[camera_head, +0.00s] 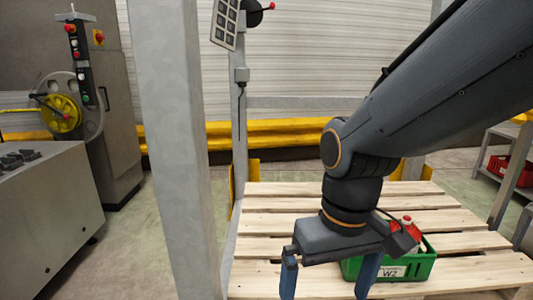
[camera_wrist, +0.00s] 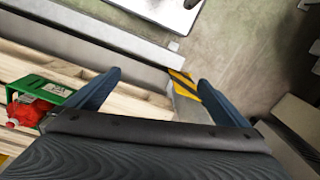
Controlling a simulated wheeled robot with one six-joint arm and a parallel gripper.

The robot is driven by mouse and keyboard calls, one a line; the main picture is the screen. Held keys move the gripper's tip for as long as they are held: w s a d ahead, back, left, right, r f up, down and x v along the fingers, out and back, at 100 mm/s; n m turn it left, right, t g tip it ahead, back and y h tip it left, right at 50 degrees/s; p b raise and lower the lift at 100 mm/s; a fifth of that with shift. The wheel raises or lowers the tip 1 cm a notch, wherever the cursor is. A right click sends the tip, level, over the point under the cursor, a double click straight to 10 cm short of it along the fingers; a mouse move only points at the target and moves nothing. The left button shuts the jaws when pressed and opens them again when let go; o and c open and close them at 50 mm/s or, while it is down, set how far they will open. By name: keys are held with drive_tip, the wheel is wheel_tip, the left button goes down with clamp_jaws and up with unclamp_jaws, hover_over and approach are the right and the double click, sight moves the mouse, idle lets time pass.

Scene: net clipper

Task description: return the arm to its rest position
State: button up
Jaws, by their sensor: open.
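My gripper (camera_head: 327,280) is at the lower middle of the head view, with its two blue fingers spread apart and pointing down. Nothing is between the fingers. It also shows in the wrist view (camera_wrist: 162,85), where the fingers frame a grey beam and a yellow-black striped piece on the floor side. My dark grey arm reaches in from the upper right of the head view and bends down at the wrist. The gripper is in front of a green crate (camera_head: 419,267) and partly hides it.
The crate, marked W2, stands on a wooden pallet (camera_head: 270,204) and holds a red-topped item (camera_head: 407,219). A grey post (camera_head: 176,130) rises left of the gripper. A machine with a yellow wheel (camera_head: 60,113) is at left. A red bin (camera_head: 508,168) sits on a right shelf.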

drive_tip(key=d+r+m+p, duration=0.3)
drive_tip(key=d+r+p, duration=0.6)
drive_tip(key=p, duration=0.9)
drive_tip(key=shift+d+r+h, duration=0.2)
drive_tip(key=shift+r+h, duration=0.1)
drive_tip(key=shift+r, duration=0.35)
